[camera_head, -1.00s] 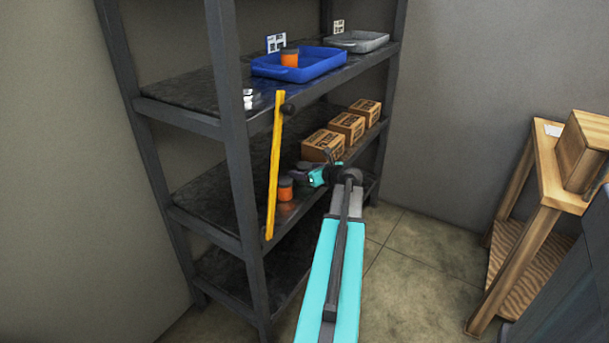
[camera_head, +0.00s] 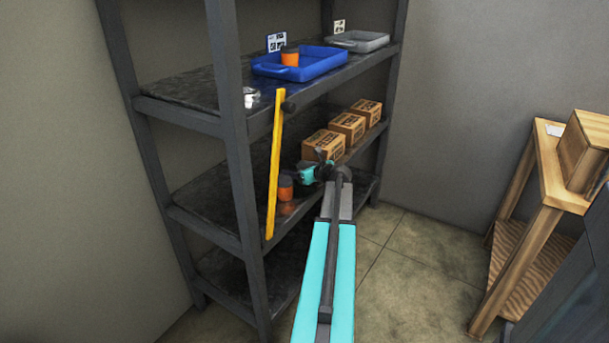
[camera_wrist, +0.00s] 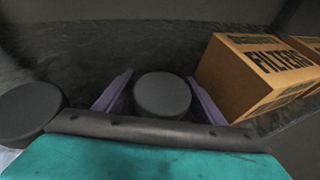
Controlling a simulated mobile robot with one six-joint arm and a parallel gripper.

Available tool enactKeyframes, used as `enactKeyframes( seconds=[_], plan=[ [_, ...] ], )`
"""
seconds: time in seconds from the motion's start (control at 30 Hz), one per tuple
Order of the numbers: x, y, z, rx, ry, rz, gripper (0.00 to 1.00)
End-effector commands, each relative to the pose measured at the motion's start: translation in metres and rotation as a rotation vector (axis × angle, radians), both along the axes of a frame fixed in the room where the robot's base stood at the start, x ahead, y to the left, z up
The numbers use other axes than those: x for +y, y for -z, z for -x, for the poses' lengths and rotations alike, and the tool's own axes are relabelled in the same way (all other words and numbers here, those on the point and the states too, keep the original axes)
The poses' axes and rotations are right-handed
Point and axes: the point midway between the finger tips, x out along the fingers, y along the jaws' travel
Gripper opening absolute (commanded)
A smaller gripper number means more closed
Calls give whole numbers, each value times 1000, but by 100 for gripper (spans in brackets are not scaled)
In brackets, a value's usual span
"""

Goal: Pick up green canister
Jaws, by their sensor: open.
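My gripper (camera_wrist: 160,88) is open in the wrist view, with one purple finger on each side of a round dark-lidded canister (camera_wrist: 162,95). Only the dark lid shows, so its body colour is hidden and I cannot tell whether it is green. I cannot tell whether the fingers touch it. In the head view my gripper's teal wrist is over the middle shelf, and it hides this canister and the fingers. No green canister body shows in either view.
An orange canister (camera_head: 286,187) with a dark lid stands left of my gripper; a dark lid (camera_wrist: 30,112) is at left in the wrist view. Cardboard filter boxes (camera_head: 323,146) stand close on the right. A yellow bar (camera_head: 274,165) crosses the shelf front. A blue tray (camera_head: 325,64) is above.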

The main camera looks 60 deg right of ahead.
Motion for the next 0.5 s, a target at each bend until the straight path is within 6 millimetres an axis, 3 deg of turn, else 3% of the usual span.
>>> enactKeyframes(
  seconds=[0.4,0.5],
  plan=[
    [0,0,1,0,1,-1,64],
    [0,0,1,0,1,-1,50]
  ],
)
